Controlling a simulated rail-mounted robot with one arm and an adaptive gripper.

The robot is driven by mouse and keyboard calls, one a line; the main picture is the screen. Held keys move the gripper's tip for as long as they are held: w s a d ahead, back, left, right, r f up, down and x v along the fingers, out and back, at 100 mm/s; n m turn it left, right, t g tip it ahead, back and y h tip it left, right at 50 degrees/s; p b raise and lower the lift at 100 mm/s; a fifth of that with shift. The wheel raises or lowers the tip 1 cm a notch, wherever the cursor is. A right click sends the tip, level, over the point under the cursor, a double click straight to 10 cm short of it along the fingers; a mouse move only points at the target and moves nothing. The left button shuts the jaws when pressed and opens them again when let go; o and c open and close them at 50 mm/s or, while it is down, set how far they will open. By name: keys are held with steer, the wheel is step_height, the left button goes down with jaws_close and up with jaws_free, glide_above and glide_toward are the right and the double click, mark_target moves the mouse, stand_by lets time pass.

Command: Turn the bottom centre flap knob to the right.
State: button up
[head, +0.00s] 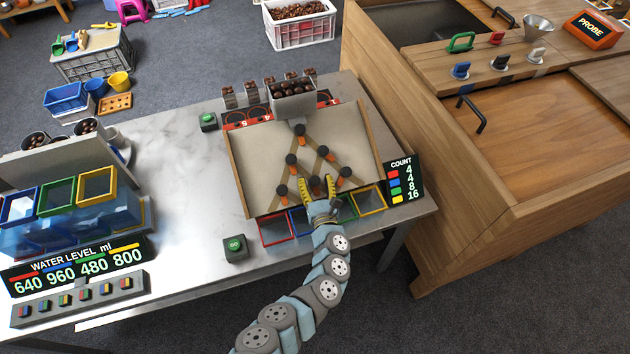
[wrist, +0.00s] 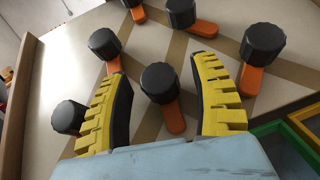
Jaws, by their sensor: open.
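The bottom centre flap knob (wrist: 160,83) is a black ribbed knob with an orange pointer (wrist: 174,119) that points down and slightly right in the wrist view. In the head view the knob (head: 315,181) sits between my finger tips, partly hidden. My gripper (wrist: 160,88) has yellow fingers with dark pads, spread open, one on each side of the knob. A gap shows on both sides, so I see no contact. In the head view my gripper (head: 317,187) reaches over the lower edge of the sloping board (head: 256,160).
The bottom left knob (wrist: 68,117) lies just outside my left finger, and the bottom right knob (wrist: 262,42) is beyond my right finger. Middle-row knobs (wrist: 105,43) sit above. Coloured bins (head: 371,197) stand below the board, and a count display (head: 402,180) is right of it.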

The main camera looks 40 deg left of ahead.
steer(key=shift+a, duration=0.15)
jaws_close()
steer(key=shift+f+n+g, duration=0.1)
steer(key=shift+n+g, duration=0.3)
steer(key=shift+n, duration=0.1)
steer(key=shift+w+n+g+y+b, duration=0.1)
steer(key=shift+n+g+y+b, duration=0.9)
steer(key=shift+n+g, duration=1)
steer(key=shift+f+n+g+y+b, duration=0.1)
steer(key=shift+n+g+y+b, duration=0.2)
steer(key=shift+n+g+b, duration=1.2)
steer(key=shift+n+g, duration=0.4)
steer(key=shift+n, duration=0.2)
steer(key=shift+n+g+b, duration=0.65)
steer(key=shift+n+g, duration=0.05)
steer(key=shift+n, duration=0.1)
